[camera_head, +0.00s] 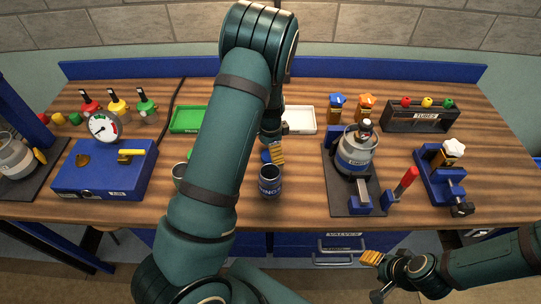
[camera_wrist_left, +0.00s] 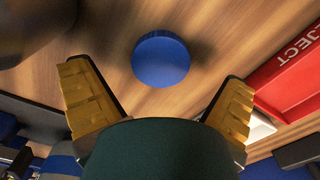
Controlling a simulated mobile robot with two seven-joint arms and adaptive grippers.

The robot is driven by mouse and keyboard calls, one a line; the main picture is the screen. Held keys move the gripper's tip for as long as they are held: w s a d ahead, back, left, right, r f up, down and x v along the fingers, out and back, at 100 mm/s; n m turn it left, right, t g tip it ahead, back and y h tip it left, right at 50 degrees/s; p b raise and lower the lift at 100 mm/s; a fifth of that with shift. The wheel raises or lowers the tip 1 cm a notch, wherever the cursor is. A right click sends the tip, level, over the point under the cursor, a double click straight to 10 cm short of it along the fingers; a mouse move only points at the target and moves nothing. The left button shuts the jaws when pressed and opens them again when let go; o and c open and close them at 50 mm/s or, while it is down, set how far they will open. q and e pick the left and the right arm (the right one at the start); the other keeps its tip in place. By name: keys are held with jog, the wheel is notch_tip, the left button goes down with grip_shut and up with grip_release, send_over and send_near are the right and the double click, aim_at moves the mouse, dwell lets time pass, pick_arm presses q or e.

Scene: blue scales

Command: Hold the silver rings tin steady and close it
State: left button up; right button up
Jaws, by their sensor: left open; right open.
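The rings tin (camera_head: 270,183) stands upright near the table's front, just right of my left arm. It looks dark blue with pale lettering, and its top looks dark and uncovered. A blue disc (camera_wrist_left: 160,59), which looks like a lid, lies on the wood in the left wrist view. In the head view, a bit of blue (camera_head: 266,156) shows beside my left gripper (camera_head: 272,152). My left gripper is open and empty, its fingers (camera_wrist_left: 157,78) spread to either side of the disc. My right gripper (camera_head: 373,277) is open and empty, low in front of the table's edge.
A gauge box (camera_head: 105,172) stands left; a gas canister (camera_head: 356,151) on a dark mat and a blue clamp (camera_head: 442,180) stand right. Green (camera_head: 187,119) and white (camera_head: 300,120) trays lie behind; a red tray (camera_wrist_left: 292,77) shows in the wrist view. My left arm hides the centre-left.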

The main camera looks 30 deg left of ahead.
pick_arm(q)
jog(key=shift+f, duration=1.35)
jog(key=c, duration=1)
jog(key=shift+r, duration=0.1)
notch_tip(320, 180, up, 10)
jog(key=shift+f+p, duration=0.1)
jog(key=shift+p, duration=0.2)
